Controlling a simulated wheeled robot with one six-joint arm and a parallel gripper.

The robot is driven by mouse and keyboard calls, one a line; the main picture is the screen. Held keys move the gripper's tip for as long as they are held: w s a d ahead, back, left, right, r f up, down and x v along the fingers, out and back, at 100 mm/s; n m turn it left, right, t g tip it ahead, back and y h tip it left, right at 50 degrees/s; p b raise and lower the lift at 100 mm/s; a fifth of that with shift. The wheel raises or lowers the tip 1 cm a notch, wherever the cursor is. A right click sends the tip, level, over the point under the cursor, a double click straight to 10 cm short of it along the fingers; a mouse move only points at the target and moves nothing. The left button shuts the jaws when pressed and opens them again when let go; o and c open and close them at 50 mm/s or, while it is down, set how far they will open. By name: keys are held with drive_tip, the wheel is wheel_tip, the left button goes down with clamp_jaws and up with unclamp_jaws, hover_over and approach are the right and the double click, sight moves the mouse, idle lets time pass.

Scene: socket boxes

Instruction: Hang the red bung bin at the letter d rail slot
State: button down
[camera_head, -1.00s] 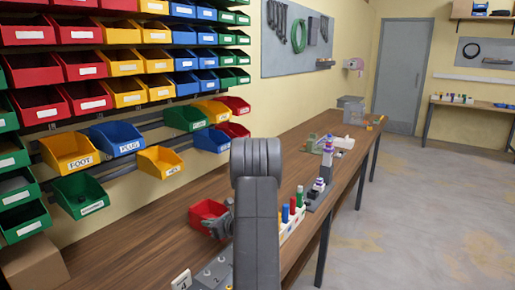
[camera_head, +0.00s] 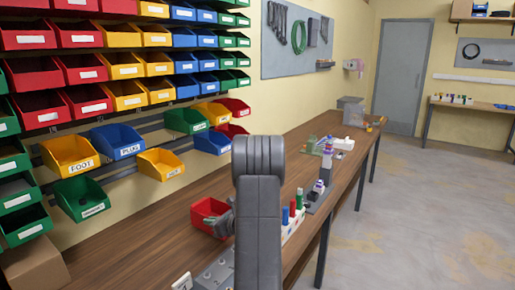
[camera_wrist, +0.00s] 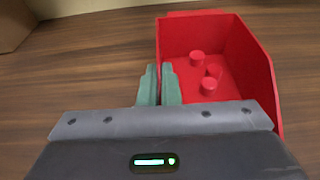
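The red bung bin (camera_head: 205,208) stands on the wooden bench, left of my arm. In the wrist view the red bin (camera_wrist: 235,55) is open-topped, with several red round bungs (camera_wrist: 212,72) inside. My gripper (camera_wrist: 159,70) has its two greenish fingers close together, one on each side of the bin's left wall, pinching it. In the head view my gripper (camera_head: 226,218) is partly hidden behind my arm at the bin's right side. The wall rails (camera_head: 150,128) carry hung bins at the left. I cannot read a letter d there.
A yellow FOOT bin (camera_head: 70,155), a blue PLUG bin (camera_head: 117,141), another yellow bin (camera_head: 160,164) and a green bin (camera_head: 82,198) hang low on the wall. A cardboard box (camera_head: 32,262) sits at the bench's near left. Bottles and blocks line the bench's right edge.

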drive_tip(key=shift+s+d+r+b, duration=0.15)
drive_tip(key=shift+s+d, duration=0.35)
drive_tip(key=shift+d, duration=0.25)
drive_tip(key=shift+s+d+f+b, duration=0.1)
drive_tip(key=shift+s+d, duration=0.4)
drive_tip(key=shift+d, duration=0.3)
drive_tip(key=shift+s+d+r+b, duration=0.15)
drive_tip(key=shift+s+d, duration=0.35)
drive_tip(key=shift+d, duration=0.25)
drive_tip(key=shift+s+d+f, duration=0.25)
drive_tip(key=shift+s+d, duration=0.35)
drive_tip(key=shift+d, duration=0.1)
drive_tip(key=shift+s+d, duration=0.5)
drive_tip(key=shift+d, duration=0.3)
